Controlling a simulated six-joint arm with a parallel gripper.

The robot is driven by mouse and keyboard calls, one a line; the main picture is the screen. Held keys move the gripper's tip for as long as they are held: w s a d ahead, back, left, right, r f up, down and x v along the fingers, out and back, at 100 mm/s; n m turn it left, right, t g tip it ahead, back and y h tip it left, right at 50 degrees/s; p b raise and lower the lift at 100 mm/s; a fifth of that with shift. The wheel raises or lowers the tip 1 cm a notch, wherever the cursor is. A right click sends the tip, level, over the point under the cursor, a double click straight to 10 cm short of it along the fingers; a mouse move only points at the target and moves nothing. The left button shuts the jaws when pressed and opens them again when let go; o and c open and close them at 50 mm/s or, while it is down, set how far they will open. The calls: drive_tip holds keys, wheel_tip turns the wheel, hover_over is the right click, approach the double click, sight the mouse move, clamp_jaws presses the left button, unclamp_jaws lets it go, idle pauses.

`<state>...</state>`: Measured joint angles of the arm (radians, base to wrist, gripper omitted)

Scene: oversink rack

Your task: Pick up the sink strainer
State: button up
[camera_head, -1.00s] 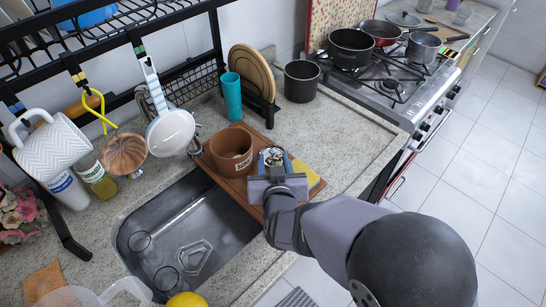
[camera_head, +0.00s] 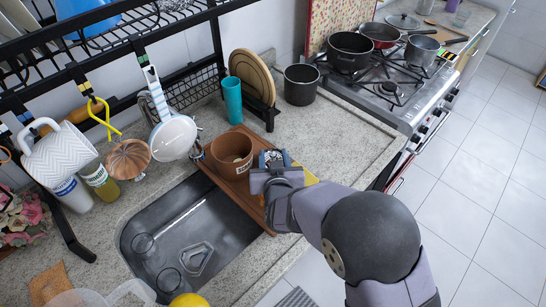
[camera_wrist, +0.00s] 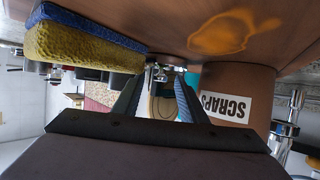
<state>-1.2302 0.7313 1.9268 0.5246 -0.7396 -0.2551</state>
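A small shiny metal piece, which looks like the sink strainer (camera_wrist: 158,74), shows in the wrist view just beyond my fingertips, by the wooden board. Only part of it shows. My gripper (camera_wrist: 160,88) is open, with one finger on each side of the line to this piece; I see no contact. In the head view my gripper (camera_head: 272,158) is low over the board, right of the brown pot, and it mostly hides the strainer.
A brown pot labelled SCRAPS (camera_head: 232,153) stands close on the board (camera_head: 237,188). A yellow-and-blue sponge (camera_wrist: 90,42) lies beside my gripper. The sink (camera_head: 188,235) is at the front left. Bare counter (camera_head: 330,140) lies to the right.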

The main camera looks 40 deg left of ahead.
sight(274, 153)
drive_tip(key=shift+x, duration=1.05)
clamp_jaws()
drive_tip(key=shift+r, duration=0.25)
wheel_tip(274, 153, up, 18)
drive_tip(key=p, duration=0.1)
